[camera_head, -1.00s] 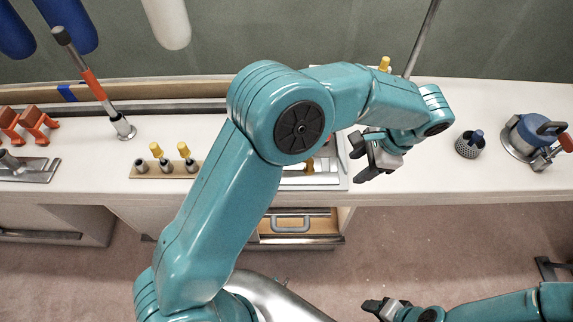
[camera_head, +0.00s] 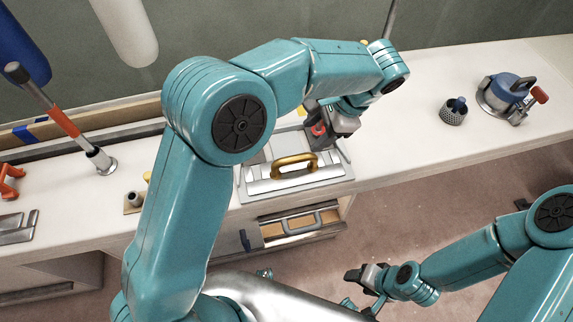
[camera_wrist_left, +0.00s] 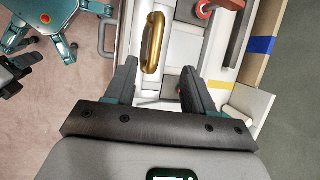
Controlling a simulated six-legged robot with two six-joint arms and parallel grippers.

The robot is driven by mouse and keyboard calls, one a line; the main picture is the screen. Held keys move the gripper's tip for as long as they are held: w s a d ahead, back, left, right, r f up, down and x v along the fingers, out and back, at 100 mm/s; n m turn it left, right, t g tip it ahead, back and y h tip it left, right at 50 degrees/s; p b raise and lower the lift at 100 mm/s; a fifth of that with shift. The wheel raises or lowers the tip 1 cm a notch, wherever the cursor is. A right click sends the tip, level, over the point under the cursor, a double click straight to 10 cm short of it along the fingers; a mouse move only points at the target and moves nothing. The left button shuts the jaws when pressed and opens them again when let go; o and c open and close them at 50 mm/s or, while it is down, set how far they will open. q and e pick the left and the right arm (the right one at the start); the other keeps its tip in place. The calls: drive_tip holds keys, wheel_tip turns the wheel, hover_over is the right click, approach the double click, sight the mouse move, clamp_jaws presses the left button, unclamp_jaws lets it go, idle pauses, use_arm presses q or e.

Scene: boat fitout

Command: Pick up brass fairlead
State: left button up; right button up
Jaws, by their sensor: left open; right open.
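The brass fairlead (camera_head: 294,166), a gold, handle-shaped loop, lies on a silver metal panel (camera_head: 262,187) on the white counter, in front of my left forearm in the head view. It also shows in the left wrist view (camera_wrist_left: 153,42), upper middle, just beyond the fingertips. My left gripper (camera_head: 328,128) is over the back right of the panel, apart from the fairlead. In the left wrist view its two fingers (camera_wrist_left: 158,72) are spread with nothing held between them. My right gripper (camera_head: 358,283) is open and empty, low in front of the counter.
A red part (camera_head: 319,129) sits close to my left gripper. A perforated grey cup (camera_head: 454,112) and a blue-lidded device (camera_head: 508,96) stand on the right counter. A drawer (camera_head: 288,228) is below the panel. An orange-banded post (camera_head: 62,122) rises at left.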

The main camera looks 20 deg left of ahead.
sight(291, 162)
use_arm(q)
drive_tip(key=x, duration=1)
drive_tip(key=d+x, duration=0.1)
drive_tip(key=x, duration=0.4)
drive_tip(key=shift+w+a+f, duration=0.1)
drive_tip(key=shift+f, duration=0.45)
drive_tip(key=shift+r, duration=0.1)
clamp_jaws()
